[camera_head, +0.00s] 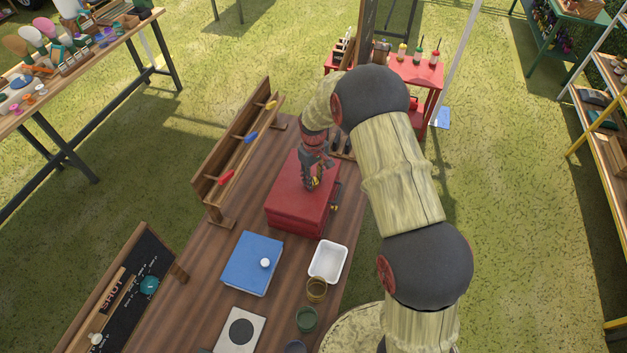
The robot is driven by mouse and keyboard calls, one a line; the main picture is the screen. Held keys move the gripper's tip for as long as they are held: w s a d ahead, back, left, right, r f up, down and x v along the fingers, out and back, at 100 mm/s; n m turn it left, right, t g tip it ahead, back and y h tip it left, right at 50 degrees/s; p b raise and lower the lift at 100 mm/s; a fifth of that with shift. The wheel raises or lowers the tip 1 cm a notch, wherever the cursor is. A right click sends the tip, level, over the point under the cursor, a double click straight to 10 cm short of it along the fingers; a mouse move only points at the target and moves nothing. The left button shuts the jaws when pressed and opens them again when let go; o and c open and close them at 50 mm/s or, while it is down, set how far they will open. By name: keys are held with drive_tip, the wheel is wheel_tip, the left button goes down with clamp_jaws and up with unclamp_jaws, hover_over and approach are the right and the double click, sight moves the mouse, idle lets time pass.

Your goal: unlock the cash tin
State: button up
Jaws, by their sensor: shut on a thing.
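The cash tin (285,212) is a red box on the brown wooden table, and its lid looks down. A small brass-coloured piece (334,208) shows at its right side, perhaps the lock. My gripper (313,184) is over the tin's top, pointing down. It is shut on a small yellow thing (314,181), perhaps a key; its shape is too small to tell. I cannot tell whether the yellow thing touches the lid. A wooden rack (206,187) left of the tin bears a red tag (227,177), a blue tag (250,137) and a yellow tag (271,104).
A blue box (246,270) with a white round knob lies in front of the tin. A white tray (328,262), a brown jar (316,289) and a green jar (306,319) stand near the table's right edge. A dark sign board (125,290) stands front left.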

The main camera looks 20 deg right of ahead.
drive_tip(key=m+b, duration=0.1)
drive_tip(key=m, duration=0.5)
drive_tip(key=shift+m, duration=0.3)
idle(0.4)
drive_tip(key=o, duration=1.2)
drive_tip(key=shift+c, duration=0.2)
drive_tip(key=shift+r, duration=0.1)
wheel_tip(320, 180, up, 12)
